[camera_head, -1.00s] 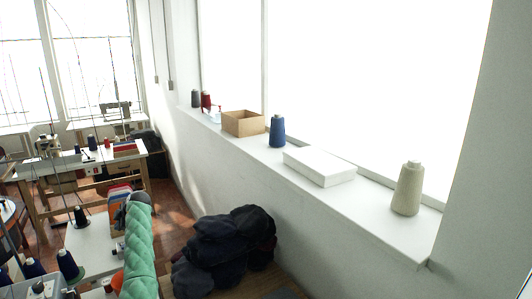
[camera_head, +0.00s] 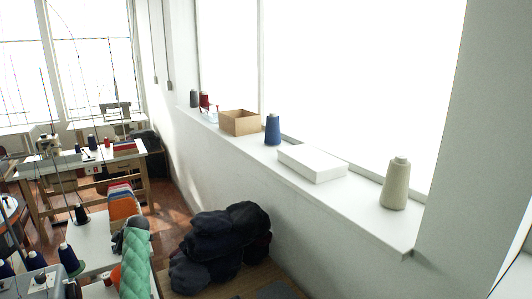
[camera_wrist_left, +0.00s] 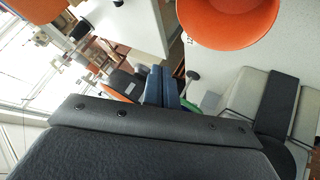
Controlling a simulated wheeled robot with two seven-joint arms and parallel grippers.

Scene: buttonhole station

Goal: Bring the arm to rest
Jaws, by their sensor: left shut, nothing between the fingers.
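In the left wrist view my left gripper (camera_wrist_left: 162,88) shows as two blue finger pads lying side by side, closed with nothing between them. The dark grey body of the gripper fills the bottom of that view. In the head view a green quilted, sleeve-like form (camera_head: 136,268) rises from the bottom edge, with a dark grey end at its top. I cannot tell whether it is my left arm. My left gripper is not clearly seen in the head view, and my right arm is not in view.
A white sill (camera_head: 330,205) bears a beige cone (camera_head: 396,184), a white box (camera_head: 312,163), a blue cone (camera_head: 272,130) and a cardboard box (camera_head: 240,123). Dark bundles (camera_head: 220,245) lie below. Sewing tables with thread cones stand left. An orange round seat (camera_wrist_left: 228,18) is near the wrist.

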